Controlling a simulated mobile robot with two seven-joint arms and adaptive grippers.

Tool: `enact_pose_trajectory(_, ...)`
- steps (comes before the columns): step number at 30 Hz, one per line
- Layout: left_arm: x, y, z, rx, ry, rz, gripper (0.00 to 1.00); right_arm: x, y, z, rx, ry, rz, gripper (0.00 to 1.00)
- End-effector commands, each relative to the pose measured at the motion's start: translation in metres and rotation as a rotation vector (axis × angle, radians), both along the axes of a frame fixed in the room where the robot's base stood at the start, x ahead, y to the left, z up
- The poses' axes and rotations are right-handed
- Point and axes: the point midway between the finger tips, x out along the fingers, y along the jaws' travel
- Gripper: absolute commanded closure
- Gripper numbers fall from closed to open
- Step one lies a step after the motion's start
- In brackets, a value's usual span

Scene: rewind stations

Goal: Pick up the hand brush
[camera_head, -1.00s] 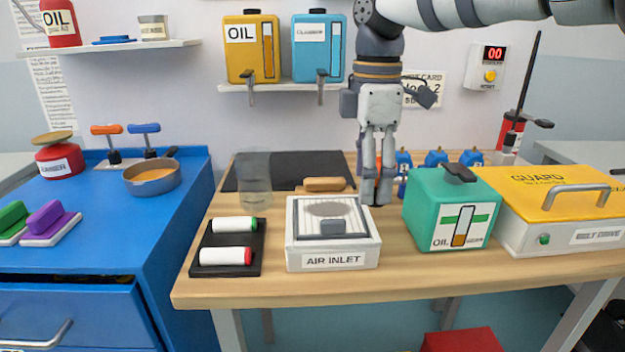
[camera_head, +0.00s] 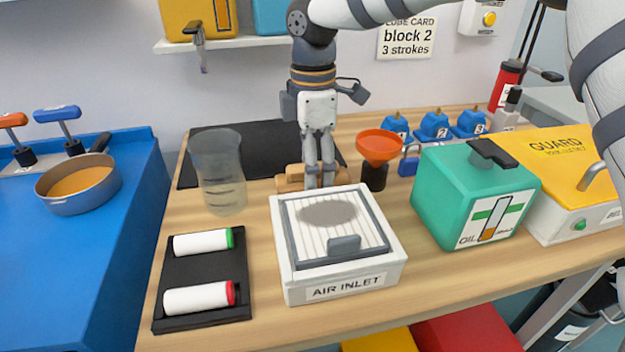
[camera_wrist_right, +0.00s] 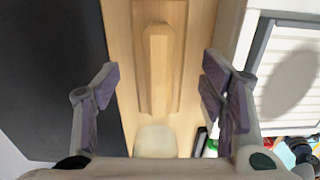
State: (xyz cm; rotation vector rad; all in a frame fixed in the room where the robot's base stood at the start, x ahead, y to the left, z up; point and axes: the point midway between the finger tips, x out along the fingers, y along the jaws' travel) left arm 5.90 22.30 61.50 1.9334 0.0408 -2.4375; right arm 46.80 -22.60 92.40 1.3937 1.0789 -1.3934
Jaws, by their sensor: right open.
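The wooden hand brush (camera_head: 290,180) lies on the table behind the air inlet box, partly hidden by my right gripper (camera_head: 320,182). My right gripper points down over it, with its fingertips close to it in the head view. In the right wrist view, the brush's raised wooden grip (camera_wrist_right: 158,70) lies between the two spread fingers of the right gripper (camera_wrist_right: 157,88). The jaws are open, with a gap on each side of the grip. Its bristles cannot be made out. My left gripper is not in view.
The white air inlet box (camera_head: 300,288) stands just in front. A clear beaker (camera_head: 220,175) is at the left, and a black mat (camera_head: 255,145) lies behind. An orange funnel (camera_head: 379,147) and green oil box (camera_head: 465,195) stand to the right. A roller tray (camera_head: 180,260) is front left.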

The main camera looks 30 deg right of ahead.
Motion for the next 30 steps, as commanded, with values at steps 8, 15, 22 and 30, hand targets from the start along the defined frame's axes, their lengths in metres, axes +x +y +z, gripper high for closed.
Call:
enact_pose_trajectory(8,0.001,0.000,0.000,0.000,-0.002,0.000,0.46,-0.001,0.000,-0.026,-0.001,-0.004,0.001,0.35)
enact_pose_trajectory(15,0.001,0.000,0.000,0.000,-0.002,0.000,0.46,-0.001,0.000,-0.025,-0.001,-0.003,0.000,0.64)
enact_pose_trajectory(22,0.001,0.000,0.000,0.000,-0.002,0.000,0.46,0.000,0.000,-0.025,-0.001,-0.003,0.000,0.90)
enact_pose_trajectory(30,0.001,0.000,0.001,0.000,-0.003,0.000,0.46,0.000,0.000,-0.016,-0.002,-0.005,-0.001,0.90)
